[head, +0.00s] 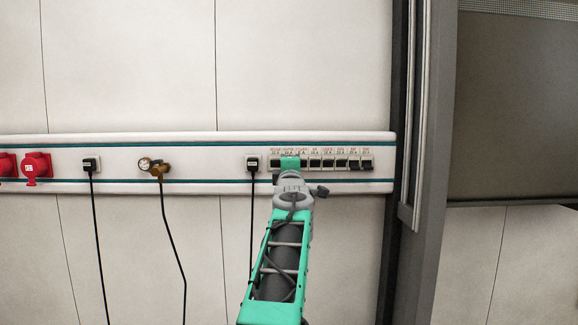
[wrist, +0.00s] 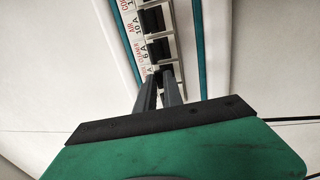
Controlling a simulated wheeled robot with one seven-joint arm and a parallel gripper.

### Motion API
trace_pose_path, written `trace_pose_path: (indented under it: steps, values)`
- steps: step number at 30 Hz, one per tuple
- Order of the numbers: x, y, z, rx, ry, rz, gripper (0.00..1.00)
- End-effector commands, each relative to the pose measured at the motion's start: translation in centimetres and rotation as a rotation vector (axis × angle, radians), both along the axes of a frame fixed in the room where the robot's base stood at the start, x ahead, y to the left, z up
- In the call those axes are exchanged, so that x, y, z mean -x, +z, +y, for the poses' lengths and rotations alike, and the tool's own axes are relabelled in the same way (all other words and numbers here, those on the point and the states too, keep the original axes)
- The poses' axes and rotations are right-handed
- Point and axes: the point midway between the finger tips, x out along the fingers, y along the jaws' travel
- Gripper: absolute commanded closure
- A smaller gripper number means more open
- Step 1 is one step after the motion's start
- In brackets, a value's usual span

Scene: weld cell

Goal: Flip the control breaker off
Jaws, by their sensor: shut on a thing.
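A row of black breaker switches (head: 328,163) sits on the right part of the wall rail, with small labels above it. My gripper (head: 290,164) is at the left part of this row and covers one or two of the switches. In the wrist view, the two dark fingers of my gripper (wrist: 160,78) reach to the breaker row (wrist: 153,22) and are close together on a breaker switch. The switch between the fingertips is mostly hidden. Its label is too small or hidden to read, so I cannot tell whether it is the control breaker or which way its lever stands.
Left along the rail (head: 215,138) are a black plug (head: 252,162) with a hanging cable, a brass fitting with a gauge (head: 153,165), another plug (head: 91,164) and red sockets (head: 36,166). A grey upright frame (head: 425,180) stands to the right.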

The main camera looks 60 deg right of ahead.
Motion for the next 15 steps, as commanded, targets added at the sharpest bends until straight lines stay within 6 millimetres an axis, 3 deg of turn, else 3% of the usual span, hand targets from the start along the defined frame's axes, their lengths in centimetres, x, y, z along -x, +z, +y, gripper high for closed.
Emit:
trace_pose_path:
  steps: [15]
  values:
    - [-0.02, -0.24, 0.01, 0.047, 0.000, -0.023, 1.00]
